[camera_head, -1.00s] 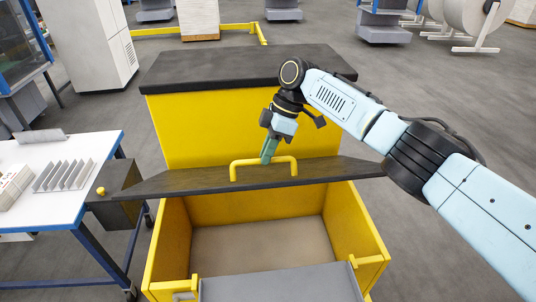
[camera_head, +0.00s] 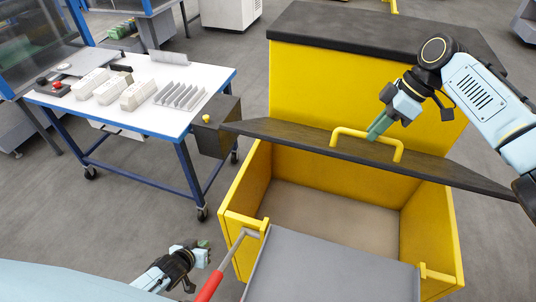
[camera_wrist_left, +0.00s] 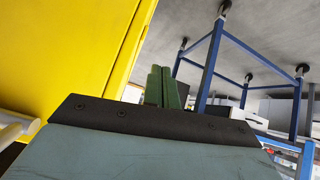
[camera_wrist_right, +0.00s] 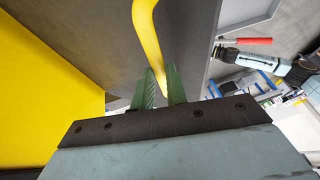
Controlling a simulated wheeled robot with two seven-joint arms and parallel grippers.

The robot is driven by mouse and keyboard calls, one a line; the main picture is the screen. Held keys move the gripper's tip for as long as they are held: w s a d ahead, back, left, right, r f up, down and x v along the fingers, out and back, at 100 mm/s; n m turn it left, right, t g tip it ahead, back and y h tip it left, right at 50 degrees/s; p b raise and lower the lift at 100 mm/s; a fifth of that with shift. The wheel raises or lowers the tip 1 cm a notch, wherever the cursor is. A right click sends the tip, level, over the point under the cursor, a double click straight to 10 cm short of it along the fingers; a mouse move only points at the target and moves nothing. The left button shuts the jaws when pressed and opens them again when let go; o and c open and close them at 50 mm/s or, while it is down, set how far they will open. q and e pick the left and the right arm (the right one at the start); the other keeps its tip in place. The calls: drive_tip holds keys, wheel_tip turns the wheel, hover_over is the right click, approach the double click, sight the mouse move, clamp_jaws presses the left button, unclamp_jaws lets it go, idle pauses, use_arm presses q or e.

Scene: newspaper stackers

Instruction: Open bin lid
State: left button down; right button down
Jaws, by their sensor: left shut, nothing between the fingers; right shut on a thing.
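The yellow bin (camera_head: 250,190) stands open at the right of the head view, its inside showing. Its dark lid (camera_head: 300,135) is raised on edge above the opening and carries a yellow handle (camera_head: 350,132). My right gripper (camera_head: 376,133) is shut on this handle; in the right wrist view the handle (camera_wrist_right: 148,35) runs down between the green fingers (camera_wrist_right: 160,88). My left gripper (camera_head: 203,246) is shut and empty, low at the left of the bin and apart from it. The left wrist view shows its green fingers (camera_wrist_left: 162,85) together, beside a yellow wall (camera_wrist_left: 70,50).
A red-gripped rod (camera_head: 212,285) reaches the bin's front left corner. A white-topped table (camera_head: 150,115) with trays stands left, a dark box (camera_head: 218,128) at its end. The floor between table and bin is clear.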

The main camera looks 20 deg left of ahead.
use_arm(q)
drive_tip(key=w+a+r+n+t, duration=0.15)
drive_tip(key=w+r+t, duration=0.25)
drive_tip(key=w+r, duration=0.8)
use_arm(e)
drive_tip(key=shift+w+d+f, duration=0.1)
drive_tip(key=shift+d+f, duration=0.05)
drive_tip(key=shift+f, duration=0.1)
use_arm(q)
drive_tip(key=s+d+r+n+t+h, duration=0.2)
drive_tip(key=d+r+n+h, duration=0.1)
drive_tip(key=d+r+n, duration=0.3)
drive_tip(key=s+d+r+n+t+h, duration=0.25)
drive_tip(key=d+r+n, duration=0.3)
drive_tip(key=d, duration=0.35)
drive_tip(key=s+d+r+n+t+y, duration=0.1)
drive_tip(key=s+d+r+n+y, duration=0.2)
drive_tip(key=n, duration=0.7)
drive_tip(key=s+d+r+n+t+y, duration=0.15)
drive_tip(key=s+r+n, duration=0.3)
drive_tip(key=n, duration=0.55)
use_arm(e)
drive_tip(key=shift+r, duration=0.1)
use_arm(q)
drive_tip(key=w+r, duration=0.5)
drive_tip(key=w, duration=0.7)
drive_tip(key=shift+w+a+n+y, duration=0.2)
drive_tip(key=shift+w+n+y, duration=0.1)
drive_tip(key=shift+y, duration=0.1)
drive_tip(key=shift+r, duration=0.1)
